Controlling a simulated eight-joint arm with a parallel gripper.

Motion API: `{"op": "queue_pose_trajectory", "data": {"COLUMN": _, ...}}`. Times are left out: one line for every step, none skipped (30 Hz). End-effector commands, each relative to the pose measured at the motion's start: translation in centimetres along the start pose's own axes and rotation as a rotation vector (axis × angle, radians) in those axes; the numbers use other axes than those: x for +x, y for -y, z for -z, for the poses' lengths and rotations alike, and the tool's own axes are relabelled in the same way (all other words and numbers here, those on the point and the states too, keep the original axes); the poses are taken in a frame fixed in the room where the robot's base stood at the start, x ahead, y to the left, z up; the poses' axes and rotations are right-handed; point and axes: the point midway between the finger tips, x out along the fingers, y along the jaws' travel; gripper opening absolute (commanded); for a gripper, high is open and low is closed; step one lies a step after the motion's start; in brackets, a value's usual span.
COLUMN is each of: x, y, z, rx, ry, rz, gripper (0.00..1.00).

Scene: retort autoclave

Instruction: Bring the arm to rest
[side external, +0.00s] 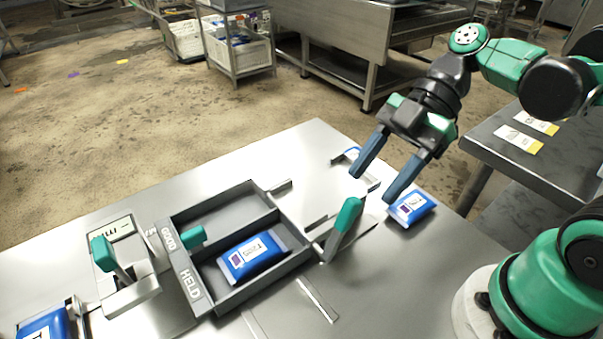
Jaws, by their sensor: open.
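My gripper (387,179) is at the right of the steel table (400,257), pointing down and to the left. Its two blue-grey fingers are spread apart with nothing between them. A blue and white pouch (412,207) lies on the table close to the tip of the right finger; I cannot tell whether they touch. A teal-handled lever (347,215) stands on the table just below and left of the fingers.
A grey two-compartment tray (181,267), marked GOOD and HELD, has a blue pouch (252,256) in its HELD compartment. Left of it stands a device with a teal handle (104,252). Another blue pouch (44,326) is at bottom left. A side table (560,159) carries cards.

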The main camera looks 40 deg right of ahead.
Motion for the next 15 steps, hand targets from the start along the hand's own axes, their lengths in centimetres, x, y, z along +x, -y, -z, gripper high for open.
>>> {"op": "queue_pose_trajectory", "data": {"x": 0.0, "y": 0.0, "z": 0.0, "rx": 0.003, "ry": 0.002, "rz": -0.001, "gripper": 0.53}}
{"op": "queue_pose_trajectory", "data": {"x": 0.0, "y": 0.0, "z": -0.1, "rx": 0.011, "ry": 0.006, "rz": -0.003, "gripper": 0.53}}
{"op": "queue_pose_trajectory", "data": {"x": 0.1, "y": -0.1, "z": -0.2, "rx": 0.034, "ry": 0.018, "rz": -0.01, "gripper": 0.53}}
{"op": "queue_pose_trajectory", "data": {"x": 0.1, "y": -0.2, "z": -0.3, "rx": 0.06, "ry": 0.031, "rz": -0.02, "gripper": 0.53}}
{"op": "queue_pose_trajectory", "data": {"x": 0.2, "y": -0.2, "z": -0.6, "rx": 0.095, "ry": 0.05, "rz": -0.031, "gripper": 0.53}}
{"op": "queue_pose_trajectory", "data": {"x": 0.2, "y": -0.4, "z": -1.0, "rx": 0.156, "ry": 0.081, "rz": -0.055, "gripper": 0.53}}
{"op": "queue_pose_trajectory", "data": {"x": 0.3, "y": -0.6, "z": -1.3, "rx": 0.212, "ry": 0.109, "rz": -0.08, "gripper": 0.53}}
{"op": "queue_pose_trajectory", "data": {"x": 0.3, "y": -0.8, "z": -1.7, "rx": 0.275, "ry": 0.138, "rz": -0.11, "gripper": 0.53}}
{"op": "queue_pose_trajectory", "data": {"x": 0.2, "y": -1.0, "z": -2.4, "rx": 0.367, "ry": 0.18, "rz": -0.159, "gripper": 0.53}}
{"op": "queue_pose_trajectory", "data": {"x": 0.2, "y": -1.3, "z": -2.9, "rx": 0.44, "ry": 0.21, "rz": -0.204, "gripper": 0.53}}
{"op": "queue_pose_trajectory", "data": {"x": 0.0, "y": -1.6, "z": -3.4, "rx": 0.516, "ry": 0.238, "rz": -0.257, "gripper": 0.53}}
{"op": "queue_pose_trajectory", "data": {"x": -0.2, "y": -2.0, "z": -4.0, "rx": 0.616, "ry": 0.27, "rz": -0.333, "gripper": 0.53}}
{"op": "queue_pose_trajectory", "data": {"x": -0.5, "y": -2.3, "z": -4.5, "rx": 0.688, "ry": 0.288, "rz": -0.397, "gripper": 0.53}}
{"op": "queue_pose_trajectory", "data": {"x": -0.8, "y": -2.6, "z": -5.0, "rx": 0.758, "ry": 0.299, "rz": -0.461, "gripper": 0.53}}
{"op": "queue_pose_trajectory", "data": {"x": -1.2, "y": -3.0, "z": -5.5, "rx": 0.842, "ry": 0.305, "rz": -0.549, "gripper": 0.53}}
